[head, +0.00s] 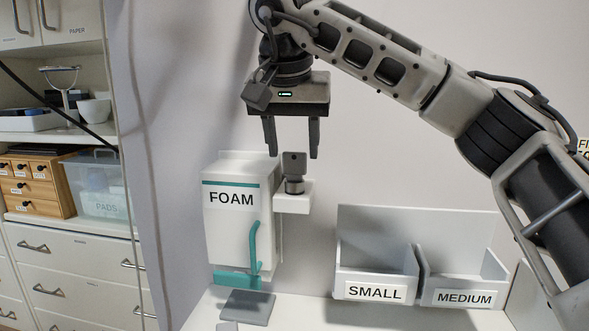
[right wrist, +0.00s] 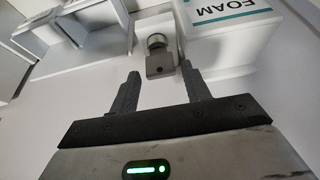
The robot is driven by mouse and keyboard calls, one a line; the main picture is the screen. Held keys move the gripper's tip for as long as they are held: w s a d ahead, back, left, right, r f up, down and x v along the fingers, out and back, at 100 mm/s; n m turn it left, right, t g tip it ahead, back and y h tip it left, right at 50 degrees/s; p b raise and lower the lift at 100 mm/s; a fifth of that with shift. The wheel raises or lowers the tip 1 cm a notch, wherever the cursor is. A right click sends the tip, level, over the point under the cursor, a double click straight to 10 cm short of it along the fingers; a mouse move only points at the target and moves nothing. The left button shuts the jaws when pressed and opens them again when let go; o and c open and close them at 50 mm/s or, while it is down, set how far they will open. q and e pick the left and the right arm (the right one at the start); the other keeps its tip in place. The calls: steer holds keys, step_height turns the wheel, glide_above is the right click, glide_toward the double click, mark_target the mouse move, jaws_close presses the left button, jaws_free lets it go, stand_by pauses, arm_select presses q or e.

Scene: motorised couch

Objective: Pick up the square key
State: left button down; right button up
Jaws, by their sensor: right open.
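The square key (head: 294,165) is a dark grey piece with a flat squarish head and a small hole. It stands upright in a round metal lock cylinder (head: 294,186) on a white bracket beside the FOAM dispenser. My right gripper (head: 292,152) points down just above the key, open and empty, with one finger to each side of the head. In the right wrist view, the key (right wrist: 158,66) lies between and slightly beyond the open fingertips (right wrist: 160,74). My left gripper is not in view.
The white FOAM dispenser (head: 233,232) with a teal handle is close left of the key. White SMALL and MEDIUM bins (head: 400,222) stand to the right. A grey pad (head: 247,306) lies below. Shelves with a clear PADS box (head: 98,187) are at far left.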

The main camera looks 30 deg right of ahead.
mark_target(294, 154)
steer(key=x, duration=0.4)
steer(key=c, duration=0.7)
steer(key=shift+c, duration=0.2)
